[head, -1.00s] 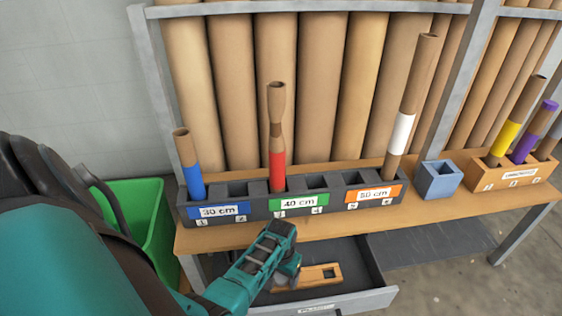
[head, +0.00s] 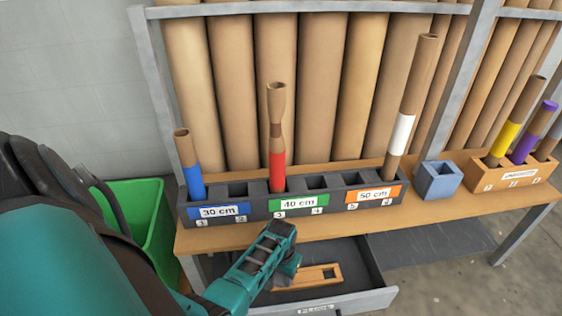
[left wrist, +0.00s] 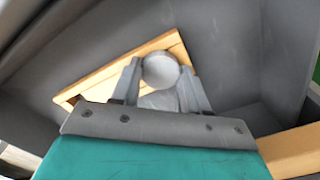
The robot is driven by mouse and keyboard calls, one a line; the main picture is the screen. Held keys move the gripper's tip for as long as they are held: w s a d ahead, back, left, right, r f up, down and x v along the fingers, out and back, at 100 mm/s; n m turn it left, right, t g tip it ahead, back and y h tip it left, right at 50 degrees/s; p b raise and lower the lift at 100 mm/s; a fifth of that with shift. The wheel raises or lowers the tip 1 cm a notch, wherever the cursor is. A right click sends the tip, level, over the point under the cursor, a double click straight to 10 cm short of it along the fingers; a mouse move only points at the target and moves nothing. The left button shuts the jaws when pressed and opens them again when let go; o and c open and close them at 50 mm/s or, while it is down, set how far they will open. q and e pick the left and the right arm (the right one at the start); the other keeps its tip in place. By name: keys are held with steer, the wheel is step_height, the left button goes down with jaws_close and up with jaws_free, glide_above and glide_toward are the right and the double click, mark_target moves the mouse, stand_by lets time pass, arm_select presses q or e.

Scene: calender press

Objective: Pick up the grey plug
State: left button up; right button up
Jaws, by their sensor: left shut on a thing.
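The grey plug (left wrist: 161,70) shows in the left wrist view as a round, light grey end between the two fingers. My left gripper (left wrist: 160,84) is shut on it. Behind the plug lies a wooden holder (left wrist: 95,82) inside the open drawer. In the head view my left gripper (head: 287,272) reaches down over the drawer (head: 345,262), next to the wooden holder (head: 318,277), and hides the plug. Whether the plug is clear of the holder I cannot tell. My right gripper is not in view.
A dark rack (head: 240,208) with blue-, red- and white-banded tubes stands on the wooden bench (head: 420,215). A blue square cup (head: 438,181) and a wooden rack (head: 512,177) are to its right. A green bin (head: 150,215) stands at the left. Large cardboard tubes line the back.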

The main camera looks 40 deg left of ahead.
mark_target(281, 277)
arm_select(q)
steer(key=shift+r, duration=0.1)
step_height(281, 277, up, 20)
steer(key=p, duration=1)
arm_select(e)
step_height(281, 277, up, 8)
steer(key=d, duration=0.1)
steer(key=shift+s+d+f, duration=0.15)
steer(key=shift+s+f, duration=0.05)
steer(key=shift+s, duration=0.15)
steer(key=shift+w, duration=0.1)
